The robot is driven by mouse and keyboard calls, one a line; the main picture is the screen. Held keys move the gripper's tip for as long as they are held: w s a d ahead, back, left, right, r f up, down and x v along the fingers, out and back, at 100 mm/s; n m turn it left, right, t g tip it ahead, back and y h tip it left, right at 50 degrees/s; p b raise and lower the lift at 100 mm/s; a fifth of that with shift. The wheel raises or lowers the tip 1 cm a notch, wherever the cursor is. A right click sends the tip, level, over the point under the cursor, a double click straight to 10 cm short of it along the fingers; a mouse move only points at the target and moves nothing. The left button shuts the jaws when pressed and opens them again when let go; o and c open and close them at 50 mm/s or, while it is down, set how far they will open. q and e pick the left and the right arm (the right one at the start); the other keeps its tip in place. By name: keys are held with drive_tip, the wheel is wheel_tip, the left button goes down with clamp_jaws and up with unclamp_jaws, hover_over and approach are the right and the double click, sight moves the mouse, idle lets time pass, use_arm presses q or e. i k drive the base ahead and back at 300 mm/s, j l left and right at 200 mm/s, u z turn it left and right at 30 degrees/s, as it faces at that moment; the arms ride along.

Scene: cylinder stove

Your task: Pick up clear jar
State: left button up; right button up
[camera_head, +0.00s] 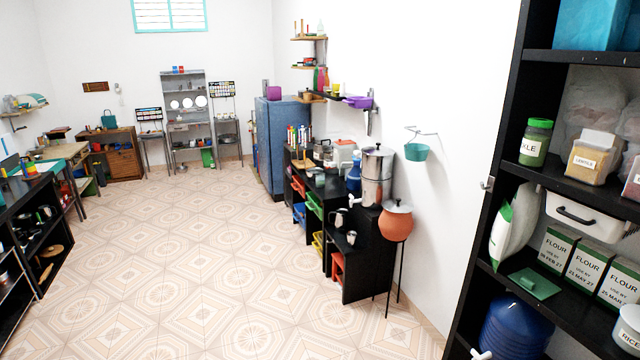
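A clear jar (536,143) with a green lid and a white label ending in "KLE" stands upright on the middle shelf (566,179) of the black rack at the right. Dark green contents show through its sides. It is near the left end of that shelf, apart from the container to its right. Neither of my grippers is in view.
A clear "LENTILS"-type container (594,157) stands right of the jar, with hazy bags behind. Below are a white bin (585,215), flour boxes (556,248) and a blue water container (515,328). A black stand (368,265) is along the wall. The tiled floor (190,265) is clear.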

sight(320, 177)
drive_tip(key=i+j+u, duration=0.1)
drive_tip(key=i, duration=0.25)
drive_tip(key=i+j+u, duration=0.15)
drive_tip(key=i, duration=0.2)
drive_tip(key=i+u, duration=0.15)
drive_tip(key=i, duration=0.95)
drive_tip(key=i+u, duration=0.15)
drive_tip(key=i, duration=1)
drive_tip(key=i+z, duration=0.15)
drive_tip(key=i, duration=0.45)
drive_tip(key=i+j+z, duration=0.15)
drive_tip(key=i, duration=0.5)
drive_tip(key=i+j+z, duration=0.15)
drive_tip(key=i, duration=0.45)
